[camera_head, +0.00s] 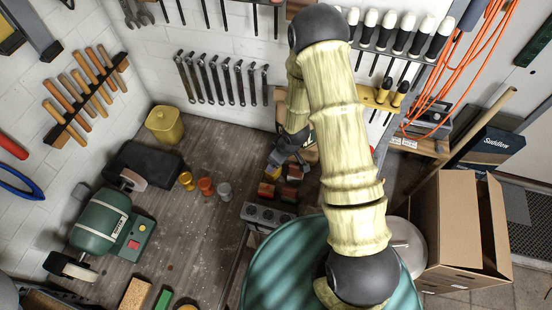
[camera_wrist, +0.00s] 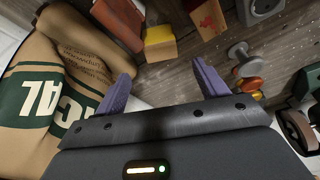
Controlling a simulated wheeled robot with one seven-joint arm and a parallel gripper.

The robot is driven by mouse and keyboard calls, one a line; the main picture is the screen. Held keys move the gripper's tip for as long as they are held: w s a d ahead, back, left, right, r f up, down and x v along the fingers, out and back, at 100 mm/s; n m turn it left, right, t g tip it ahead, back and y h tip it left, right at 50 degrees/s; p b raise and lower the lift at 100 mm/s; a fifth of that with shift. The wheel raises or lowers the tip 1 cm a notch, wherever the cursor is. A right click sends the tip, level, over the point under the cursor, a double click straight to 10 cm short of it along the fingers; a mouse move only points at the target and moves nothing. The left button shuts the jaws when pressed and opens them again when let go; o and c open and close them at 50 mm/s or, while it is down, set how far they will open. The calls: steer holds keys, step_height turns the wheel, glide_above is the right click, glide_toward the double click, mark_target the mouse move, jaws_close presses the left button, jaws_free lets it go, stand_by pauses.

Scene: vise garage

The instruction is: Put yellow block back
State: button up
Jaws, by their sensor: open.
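My gripper (camera_wrist: 162,72) is open, with its two purple fingers apart and nothing between them. A dark red block (camera_wrist: 118,20) is to the left. In the head view, my gripper (camera_head: 281,160) is over the bench by the small group of blocks (camera_head: 266,190). My arm hides part of that area, and the blocks' yellow faces are small there.
A sack (camera_wrist: 60,75) fills the wrist view's left side. Small orange and grey cups (camera_head: 206,186) stand left of the blocks. A grey box with round holes (camera_head: 266,215) is in front of them. A green grinder (camera_head: 103,225) stands farther left.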

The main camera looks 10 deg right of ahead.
steer(key=shift+s+d+r, duration=0.15)
steer(key=shift+r, duration=0.45)
steer(key=s+d+r+m+h, duration=0.1)
steer(key=d+r+m, duration=0.15)
steer(key=r, duration=0.55)
steer(key=s+d+r+m+h, duration=0.15)
steer(key=d+r, duration=0.25)
steer(key=r, duration=0.4)
steer(key=s+d+r+m, duration=0.1)
steer(key=s+r+m, duration=0.4)
steer(key=s+r, duration=0.4)
steer(key=shift+s+d+r, duration=0.35)
steer(key=shift+r, duration=0.5)
